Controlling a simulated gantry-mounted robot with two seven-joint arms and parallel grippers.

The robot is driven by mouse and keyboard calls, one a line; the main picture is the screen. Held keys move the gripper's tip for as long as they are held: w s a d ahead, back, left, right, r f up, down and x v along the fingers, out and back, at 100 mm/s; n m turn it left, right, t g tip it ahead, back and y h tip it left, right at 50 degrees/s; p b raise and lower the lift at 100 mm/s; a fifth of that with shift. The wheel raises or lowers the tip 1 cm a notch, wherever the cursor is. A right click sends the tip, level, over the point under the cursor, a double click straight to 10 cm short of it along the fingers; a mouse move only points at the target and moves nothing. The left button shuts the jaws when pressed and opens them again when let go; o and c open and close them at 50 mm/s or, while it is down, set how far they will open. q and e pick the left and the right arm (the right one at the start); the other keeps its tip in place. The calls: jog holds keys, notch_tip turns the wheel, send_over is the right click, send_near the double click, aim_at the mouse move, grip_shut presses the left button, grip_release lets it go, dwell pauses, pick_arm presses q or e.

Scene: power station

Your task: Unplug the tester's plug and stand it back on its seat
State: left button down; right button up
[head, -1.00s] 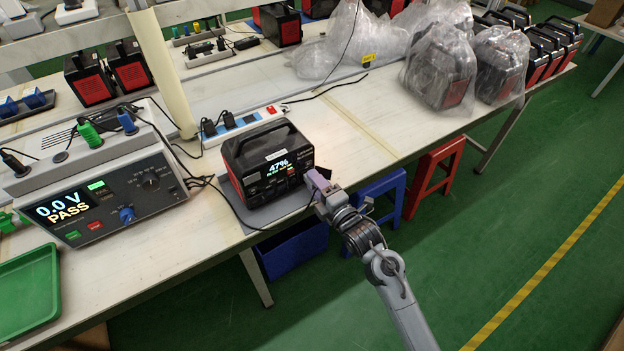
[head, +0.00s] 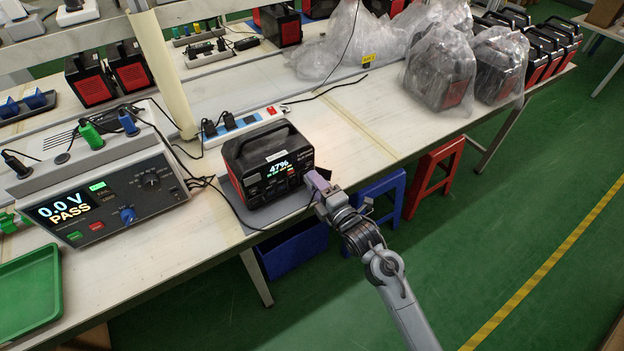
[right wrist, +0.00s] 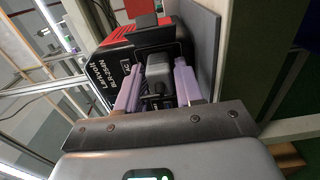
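The tester (head: 120,205) stands at the left of the bench, its screen reading 0.0 V PASS. The black power station (head: 268,165) stands on a grey mat, showing 47%. My right gripper (head: 318,183) is at the station's front right. In the right wrist view its two purple fingers (right wrist: 158,85) lie either side of a grey plug (right wrist: 158,70) at the station's dark socket face. Whether they press on it I cannot tell. Green (head: 91,134) and blue (head: 128,123) plugs stand on the tester's top shelf, beside a dark round spot (head: 62,158). My left gripper is out of view.
A white power strip (head: 240,124) lies behind the station. Black cables run between tester and station. A green tray (head: 30,290) is at the front left. Bagged units (head: 440,70) stand at the back right. Blue (head: 380,195) and red (head: 432,178) stools stand below the bench edge.

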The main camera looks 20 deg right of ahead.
grip_shut()
jog(key=shift+s, duration=0.1)
dwell(0.3)
jog(key=shift+s+d, duration=0.15)
jog(key=shift+s, duration=0.1)
jog(key=shift+s+p, duration=0.2)
jog(key=shift+p, duration=0.3)
jog(key=shift+p+v, duration=1.1)
jog(key=shift+v, duration=0.55)
